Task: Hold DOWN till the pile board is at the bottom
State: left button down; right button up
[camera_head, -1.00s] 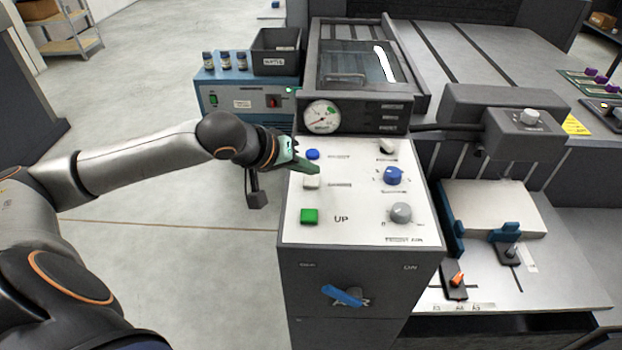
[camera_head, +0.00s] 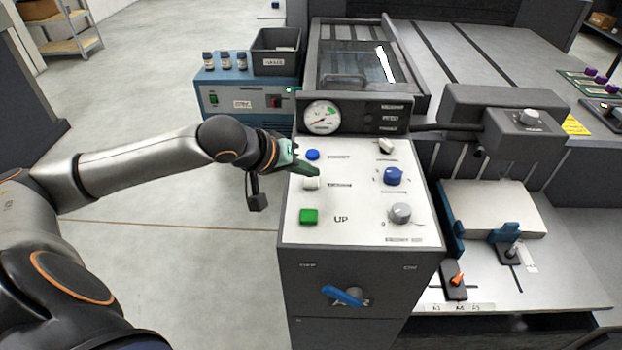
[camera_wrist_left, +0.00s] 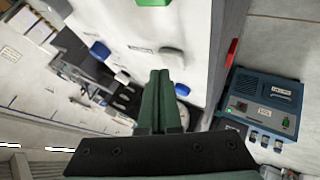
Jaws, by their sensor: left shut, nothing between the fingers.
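My left gripper (camera_head: 303,168) is shut and empty, its green fingertips over the control panel (camera_head: 356,215), just at the upper edge of the white button (camera_head: 311,184). In the left wrist view the closed fingers (camera_wrist_left: 160,76) end beside the white button (camera_wrist_left: 172,58); I cannot tell whether they touch it. The blue button (camera_head: 313,155) is above it and the green button (camera_head: 309,216), labelled UP, below. The white button's label is too blurred to read. A pale stack (camera_head: 493,208) lies on the right-hand deck; I cannot make out the pile board. My right gripper is out of view.
A blue knob (camera_head: 393,176) and a grey knob (camera_head: 400,213) stand on the panel's right side. A gauge (camera_head: 320,116) rises behind it. A blue box (camera_head: 236,95) with small bottles and a dark bin (camera_head: 276,52) stand at the back. The floor left of the panel is clear.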

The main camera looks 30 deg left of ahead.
pick_arm(q)
jog(key=shift+f, duration=0.7)
dwell(1.7)
jog(key=shift+r, duration=0.1)
dwell(0.8)
jog(key=shift+r+p, duration=0.9)
jog(key=shift+p, duration=0.35)
